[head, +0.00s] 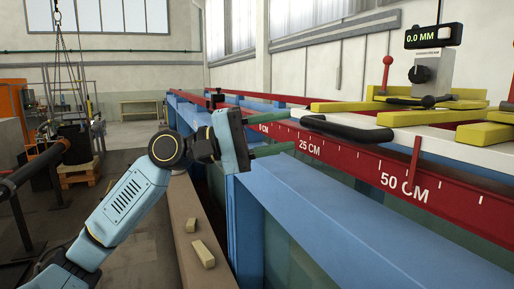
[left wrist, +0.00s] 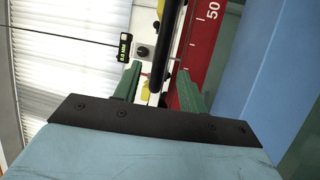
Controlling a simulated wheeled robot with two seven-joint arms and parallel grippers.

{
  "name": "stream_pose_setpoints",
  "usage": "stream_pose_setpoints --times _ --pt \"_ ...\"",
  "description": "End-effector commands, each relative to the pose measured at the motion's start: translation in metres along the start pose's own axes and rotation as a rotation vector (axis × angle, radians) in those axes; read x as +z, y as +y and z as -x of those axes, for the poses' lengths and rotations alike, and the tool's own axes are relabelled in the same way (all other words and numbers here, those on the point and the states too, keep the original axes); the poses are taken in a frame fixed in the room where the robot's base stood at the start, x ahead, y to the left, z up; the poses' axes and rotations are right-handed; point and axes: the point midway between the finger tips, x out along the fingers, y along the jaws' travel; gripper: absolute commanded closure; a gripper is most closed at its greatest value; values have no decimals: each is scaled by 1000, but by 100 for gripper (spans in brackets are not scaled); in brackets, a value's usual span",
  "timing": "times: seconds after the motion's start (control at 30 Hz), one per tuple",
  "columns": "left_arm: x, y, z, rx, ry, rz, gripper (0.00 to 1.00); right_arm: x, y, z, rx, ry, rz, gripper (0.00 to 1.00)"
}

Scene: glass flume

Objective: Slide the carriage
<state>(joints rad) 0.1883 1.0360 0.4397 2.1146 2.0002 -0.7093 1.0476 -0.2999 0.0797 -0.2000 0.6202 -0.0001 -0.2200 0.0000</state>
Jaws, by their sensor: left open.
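The carriage (head: 440,128) is a white plate with yellow blocks, riding above a red rail (head: 345,155) marked in centimetres. A black bar handle (head: 347,128) runs along its near side. A red pointer (head: 414,160) hangs over the scale near 50 CM. My left gripper (head: 290,131) is open, its green fingers pointing at the handle's left end. In the left wrist view the handle (left wrist: 163,60) appears between the two open fingers (left wrist: 159,70); I cannot tell whether they touch it. My right gripper is not in view.
A gauge display (head: 434,36) reads 0.0 MM above the carriage. A red-knobbed lever (head: 386,75) stands on it. A blue beam (head: 350,225) runs below the rail. Small blocks (head: 203,253) lie on a brown ledge (head: 185,215) under my left arm.

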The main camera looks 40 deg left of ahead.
Motion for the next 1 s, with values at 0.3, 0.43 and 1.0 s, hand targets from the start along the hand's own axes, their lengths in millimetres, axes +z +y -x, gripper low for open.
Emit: stream_pose_setpoints --times 0.3,0.43,1.0 --pt "0 -1 32 1 1 0 59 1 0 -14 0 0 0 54" --pt "0 0 36 1 1 0 59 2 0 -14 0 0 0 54" --pt "-110 -138 59 -117 319 12 61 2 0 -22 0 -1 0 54"
